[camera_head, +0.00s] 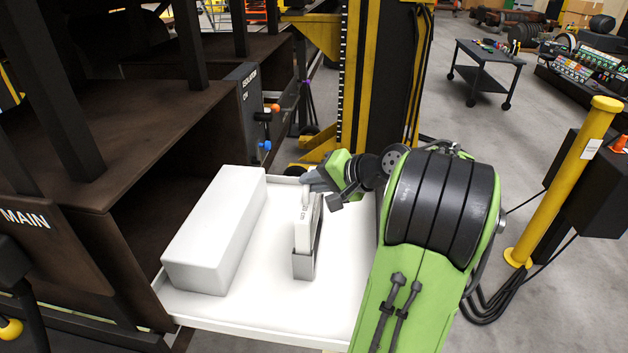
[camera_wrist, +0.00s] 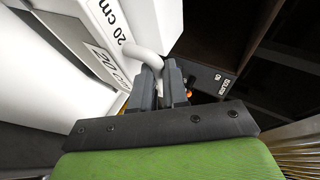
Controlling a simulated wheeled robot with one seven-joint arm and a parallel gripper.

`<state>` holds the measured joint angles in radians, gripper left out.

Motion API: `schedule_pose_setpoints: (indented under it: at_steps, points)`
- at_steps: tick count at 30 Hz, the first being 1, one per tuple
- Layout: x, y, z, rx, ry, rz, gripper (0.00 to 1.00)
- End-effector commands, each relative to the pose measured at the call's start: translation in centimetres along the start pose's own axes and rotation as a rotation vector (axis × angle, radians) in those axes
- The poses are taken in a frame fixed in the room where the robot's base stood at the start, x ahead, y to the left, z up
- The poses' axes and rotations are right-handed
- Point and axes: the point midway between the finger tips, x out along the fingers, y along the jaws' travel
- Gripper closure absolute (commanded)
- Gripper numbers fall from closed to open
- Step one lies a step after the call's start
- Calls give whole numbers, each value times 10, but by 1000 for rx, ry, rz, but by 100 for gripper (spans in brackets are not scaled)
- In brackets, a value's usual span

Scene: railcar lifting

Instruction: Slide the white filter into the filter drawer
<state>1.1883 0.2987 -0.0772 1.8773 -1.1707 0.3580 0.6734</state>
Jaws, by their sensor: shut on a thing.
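The white filter (camera_head: 304,230) is a thin upright slab marked "20 cm". It stands at a narrow grey open-topped holder (camera_head: 303,266), with its lower part hidden by the holder's walls. I cannot tell how deep it sits. The holder rests on a white tray (camera_head: 342,255), which may be the filter drawer. My gripper (camera_head: 309,184) is at the filter's far upper end. In the wrist view, my gripper's dark fingers (camera_wrist: 161,82) are closed on the filter's curved white handle (camera_wrist: 144,53). The printed filter face (camera_wrist: 108,18) fills the upper left there.
A large white block (camera_head: 215,230) stands on the tray left of the filter. The brown railcar body (camera_head: 120,130) borders the tray's left side, with an isolator panel (camera_head: 248,115) behind. A yellow post (camera_head: 565,180) stands right. Bare tray lies right of the holder.

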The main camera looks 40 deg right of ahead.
Motion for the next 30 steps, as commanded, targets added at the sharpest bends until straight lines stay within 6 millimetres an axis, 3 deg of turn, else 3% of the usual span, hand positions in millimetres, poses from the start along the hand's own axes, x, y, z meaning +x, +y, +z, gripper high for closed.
schedule_pose_setpoints:
  at_steps: [30]
  points:
    - [14,22,6,-1,1,-2,100]
